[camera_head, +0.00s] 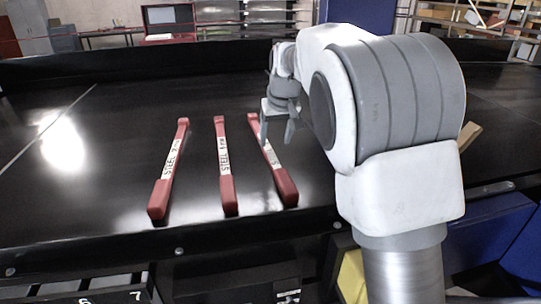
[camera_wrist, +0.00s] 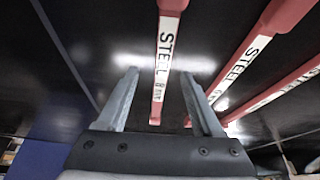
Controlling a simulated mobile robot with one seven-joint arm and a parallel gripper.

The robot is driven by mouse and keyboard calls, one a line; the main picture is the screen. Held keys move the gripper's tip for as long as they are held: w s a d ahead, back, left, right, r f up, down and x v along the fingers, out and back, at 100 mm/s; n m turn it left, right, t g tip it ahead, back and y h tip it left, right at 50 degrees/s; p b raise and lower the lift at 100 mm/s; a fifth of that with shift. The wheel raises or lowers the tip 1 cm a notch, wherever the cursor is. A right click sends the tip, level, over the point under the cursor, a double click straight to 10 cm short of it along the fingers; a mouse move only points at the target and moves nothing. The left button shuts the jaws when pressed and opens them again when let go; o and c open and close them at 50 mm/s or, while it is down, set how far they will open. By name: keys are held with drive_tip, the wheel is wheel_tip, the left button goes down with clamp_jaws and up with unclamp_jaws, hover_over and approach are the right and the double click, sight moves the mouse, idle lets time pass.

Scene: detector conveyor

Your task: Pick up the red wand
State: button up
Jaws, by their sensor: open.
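Three red wands with white "STEEL" labels lie roughly side by side on the black conveyor surface: a left wand (camera_head: 160,198), a middle wand (camera_head: 227,192) and a right wand (camera_head: 286,186). My gripper (camera_head: 276,139) is open and empty over the label part of the right wand. In the wrist view, one wand (camera_wrist: 164,58) runs between the two spread fingers (camera_wrist: 160,75), apart from both. The other two wands, a nearer one (camera_wrist: 240,62) and a farther one (camera_wrist: 277,91), lie to the right of the fingers. The exact height of the fingers above the wand is hard to tell.
The black conveyor surface (camera_head: 105,140) is clear to the left of the wands, with a raised dark edge (camera_head: 110,248) along the front. A tan piece (camera_head: 469,135) shows at the right behind my arm. Shelves and a table stand in the background.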

sight(271, 155)
drive_tip(key=shift+a+p+x, duration=0.15)
drive_tip(key=shift+p+x, duration=0.05)
drive_tip(key=shift+x, duration=1.25)
drive_tip(key=shift+a+p+x, duration=0.15)
drive_tip(key=shift+p+x, duration=0.05)
drive_tip(key=shift+x, duration=1.2)
clamp_jaws()
